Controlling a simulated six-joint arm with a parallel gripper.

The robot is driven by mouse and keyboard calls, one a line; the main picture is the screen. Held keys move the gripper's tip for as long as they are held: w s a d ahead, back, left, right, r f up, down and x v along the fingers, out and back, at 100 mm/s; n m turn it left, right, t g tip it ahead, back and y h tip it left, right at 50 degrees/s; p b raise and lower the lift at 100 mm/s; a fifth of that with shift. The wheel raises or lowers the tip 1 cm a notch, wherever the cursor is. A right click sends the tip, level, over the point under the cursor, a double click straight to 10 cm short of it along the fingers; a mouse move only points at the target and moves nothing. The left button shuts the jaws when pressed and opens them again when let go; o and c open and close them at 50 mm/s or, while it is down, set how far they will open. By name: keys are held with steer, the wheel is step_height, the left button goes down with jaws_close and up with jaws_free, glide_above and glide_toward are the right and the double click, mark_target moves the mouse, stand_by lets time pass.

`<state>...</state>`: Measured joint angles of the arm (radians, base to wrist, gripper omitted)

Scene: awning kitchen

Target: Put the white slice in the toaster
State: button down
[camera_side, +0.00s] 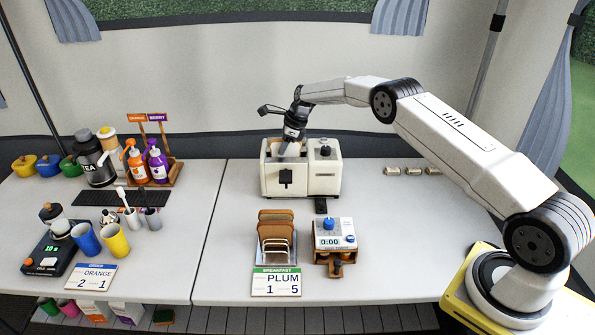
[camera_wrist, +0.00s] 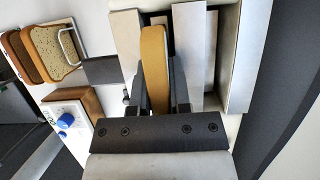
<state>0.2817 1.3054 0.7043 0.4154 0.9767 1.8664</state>
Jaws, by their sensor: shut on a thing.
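The cream toaster (camera_side: 322,180) stands at the middle back of the table, its slots facing up. My gripper (camera_side: 289,152) points down into its left part. In the wrist view my gripper (camera_wrist: 158,95) is shut on a slice (camera_wrist: 153,58) seen edge-on, with a golden-tan crust. Its faces are hidden, so I cannot see whether it is white. The slice lines up with a slot of the toaster (camera_wrist: 201,40), between pale walls. How deep it sits is hard to tell.
A bread rack (camera_side: 262,251) with several brown slices (camera_side: 275,216) stands in front of the toaster. Small cylinders (camera_side: 412,171) lie to the right. Bottles and cups fill the left table.

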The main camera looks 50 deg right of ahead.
steer(key=shift+c, duration=2.4)
jaws_free()
steer(key=shift+o, duration=0.2)
steer(key=shift+o, duration=1)
steer(key=shift+r, duration=0.15)
steer(key=shift+r, duration=3.35)
